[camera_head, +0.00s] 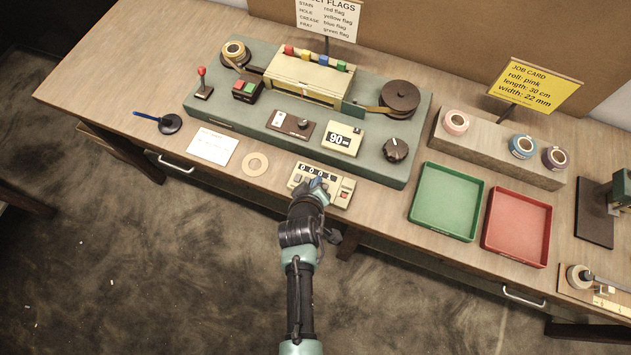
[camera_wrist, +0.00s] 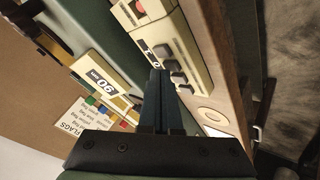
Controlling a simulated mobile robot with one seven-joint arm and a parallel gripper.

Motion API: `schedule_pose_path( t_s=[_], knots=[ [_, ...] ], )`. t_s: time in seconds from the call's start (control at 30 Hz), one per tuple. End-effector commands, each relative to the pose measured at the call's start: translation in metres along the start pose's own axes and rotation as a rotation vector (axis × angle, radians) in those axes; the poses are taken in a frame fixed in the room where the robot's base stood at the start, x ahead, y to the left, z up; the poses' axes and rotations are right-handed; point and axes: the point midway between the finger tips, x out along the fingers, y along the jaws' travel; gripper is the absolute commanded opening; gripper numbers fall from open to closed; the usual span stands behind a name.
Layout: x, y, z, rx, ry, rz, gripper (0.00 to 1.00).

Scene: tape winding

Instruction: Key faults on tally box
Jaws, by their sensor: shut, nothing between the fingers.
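The cream tally box (camera_head: 341,198) stands at the table's front edge. Its counter window (camera_head: 316,172) shows small digits that seem to begin with zeros; the last is unclear. In the wrist view the tally box (camera_wrist: 190,45) has a row of dark keys (camera_wrist: 173,65) and a red button (camera_wrist: 138,8) at its far end. My gripper (camera_head: 317,184) is over the box and hides part of its keys in the head view. In the wrist view its fingers (camera_wrist: 159,76) are shut and empty, tips beside the key row. I cannot tell whether they touch a key.
Behind stands the green winding machine (camera_head: 240,118) with red, yellow, blue and green flags (camera_head: 304,54) on top. A fault flags card (camera_head: 327,18) and yellow job card (camera_head: 536,88) stand behind. Green (camera_head: 416,203) and red (camera_head: 488,228) trays are right. A paper ring (camera_head: 246,164) lies left.

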Motion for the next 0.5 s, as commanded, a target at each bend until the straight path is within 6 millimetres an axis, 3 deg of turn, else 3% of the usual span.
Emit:
schedule_pose_path(
  t_s=[0.5],
  knots=[
    [0.0050, -0.0035, 0.0038, 0.000, 0.000, 0.000, 0.00]
  ],
)
